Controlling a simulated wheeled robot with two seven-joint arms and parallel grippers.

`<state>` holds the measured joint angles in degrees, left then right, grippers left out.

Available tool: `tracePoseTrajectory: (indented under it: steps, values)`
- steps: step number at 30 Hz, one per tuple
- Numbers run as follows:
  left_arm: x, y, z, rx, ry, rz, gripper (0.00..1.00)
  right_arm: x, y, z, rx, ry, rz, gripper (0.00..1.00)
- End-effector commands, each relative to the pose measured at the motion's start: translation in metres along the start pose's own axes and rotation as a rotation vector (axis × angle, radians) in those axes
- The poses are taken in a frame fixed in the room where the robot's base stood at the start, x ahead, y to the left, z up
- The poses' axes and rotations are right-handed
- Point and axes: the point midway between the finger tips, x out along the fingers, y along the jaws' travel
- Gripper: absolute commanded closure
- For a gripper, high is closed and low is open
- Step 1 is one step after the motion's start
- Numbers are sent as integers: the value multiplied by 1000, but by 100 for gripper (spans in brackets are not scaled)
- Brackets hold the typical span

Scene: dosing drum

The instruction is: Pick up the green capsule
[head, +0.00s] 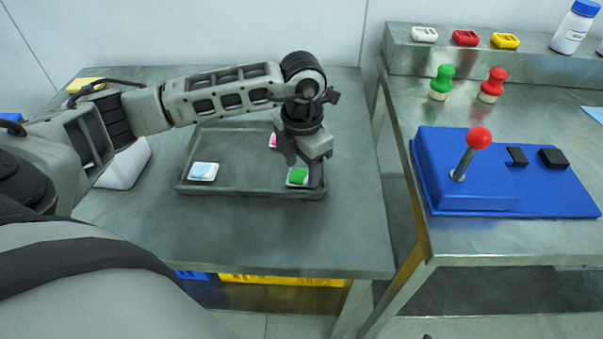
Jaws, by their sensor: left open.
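The green capsule (298,176) lies in a small white dish at the front right of a grey tray (250,191) on the left table. My left gripper (300,163) points down right above the green capsule, with its jaws open. A finger partly covers the dish, and I cannot tell whether the fingers touch it. A light blue piece (203,170) sits in another white dish at the tray's left. A pink piece (273,141) shows behind the gripper, mostly hidden. My right gripper is not in view.
On the right table stand a blue box with a red-knobbed lever (479,138), a green stamp (442,82) and a red stamp (492,85). A shelf behind holds small coloured pieces and a white bottle (575,27). The left table's front is clear.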

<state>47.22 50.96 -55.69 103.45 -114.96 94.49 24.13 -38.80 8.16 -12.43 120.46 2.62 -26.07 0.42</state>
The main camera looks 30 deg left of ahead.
Motion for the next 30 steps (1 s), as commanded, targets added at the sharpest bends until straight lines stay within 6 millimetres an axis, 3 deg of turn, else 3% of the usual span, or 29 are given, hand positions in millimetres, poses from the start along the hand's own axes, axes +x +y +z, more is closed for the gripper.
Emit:
tracePoseTrajectory:
  steps: [3, 10, 11, 14, 15, 30]
  values:
    - [11, 0, 0, -1, 1, -1, 43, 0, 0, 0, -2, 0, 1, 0]
    - [12, 0, 0, 0, 0, 0, 43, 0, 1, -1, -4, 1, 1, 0]
    - [12, 0, 0, 0, 0, 0, 46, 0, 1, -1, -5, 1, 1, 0]
    - [12, 0, 0, 0, 0, 0, 74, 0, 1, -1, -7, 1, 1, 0]
    - [12, 0, 0, 0, 0, 0, 76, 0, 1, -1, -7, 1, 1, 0]
    - [3, 1, 1, -1, -4, 0, 76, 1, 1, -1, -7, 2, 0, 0]
